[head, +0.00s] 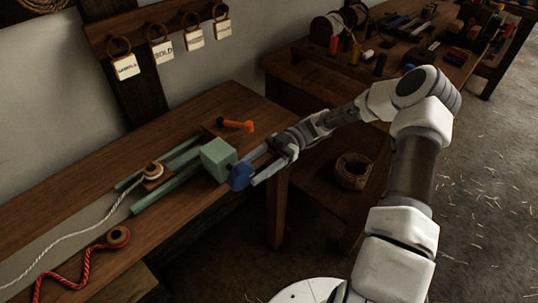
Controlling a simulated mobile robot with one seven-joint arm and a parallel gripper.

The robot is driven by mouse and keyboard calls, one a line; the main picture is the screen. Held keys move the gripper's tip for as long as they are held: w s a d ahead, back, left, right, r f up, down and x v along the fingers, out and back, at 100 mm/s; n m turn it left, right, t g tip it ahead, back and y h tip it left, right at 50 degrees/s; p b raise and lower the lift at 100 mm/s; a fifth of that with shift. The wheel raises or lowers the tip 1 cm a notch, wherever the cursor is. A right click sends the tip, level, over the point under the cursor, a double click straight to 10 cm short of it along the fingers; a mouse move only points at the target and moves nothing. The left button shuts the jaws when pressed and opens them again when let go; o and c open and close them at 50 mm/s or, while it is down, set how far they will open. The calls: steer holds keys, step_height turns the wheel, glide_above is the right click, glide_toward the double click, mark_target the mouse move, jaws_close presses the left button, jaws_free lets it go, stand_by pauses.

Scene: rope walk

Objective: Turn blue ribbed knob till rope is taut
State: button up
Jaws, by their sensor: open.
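The blue ribbed knob (241,175) sits at the right end of a green block (218,158) on the bench. My gripper (253,172) is open at the knob, with its fingers reaching left toward it. I cannot tell whether the fingers touch the knob. A white rope (92,230) runs from the lower left to a round wooden piece (153,171) on the green rails (165,190). The rope lies in a curve and looks slack.
An orange-handled tool (236,125) lies behind the green block. A red rope (77,268) lies on the bench at the lower left. Tags hang on the wall rack (150,28). A coil of rope (353,170) sits below my forearm. Another bench at the back right holds many items.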

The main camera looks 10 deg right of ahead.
steer(key=v, duration=0.9)
steer(key=shift+d+r, duration=0.1)
